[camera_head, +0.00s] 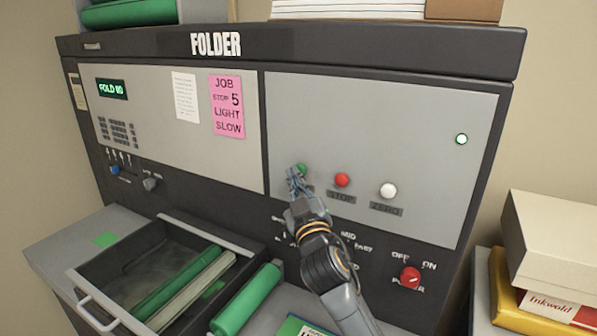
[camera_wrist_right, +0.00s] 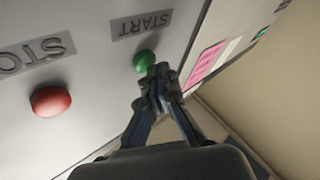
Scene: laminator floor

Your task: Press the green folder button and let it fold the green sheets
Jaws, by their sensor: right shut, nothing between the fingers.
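The folder (camera_head: 390,125) is a grey and black machine with a sloped front panel. Its green START button (camera_head: 302,169) is partly hidden behind my right gripper (camera_head: 294,177). In the right wrist view the green button (camera_wrist_right: 145,61) is right at the tips of my shut, empty right gripper (camera_wrist_right: 158,76); I cannot tell whether it is pushed in. The display (camera_head: 112,89) reads "FOLD" and something unclear. Green rolled or folded sheets (camera_head: 178,283) lie in the open tray (camera_head: 140,240). My left gripper is not in view.
A red STOP button (camera_head: 342,180) and a white ZERO button (camera_head: 388,190) sit right of the green one. A red power knob (camera_head: 410,277) is lower right. A green roll (camera_head: 246,300) lies beside the tray. Boxes (camera_head: 550,240) are stacked at the right.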

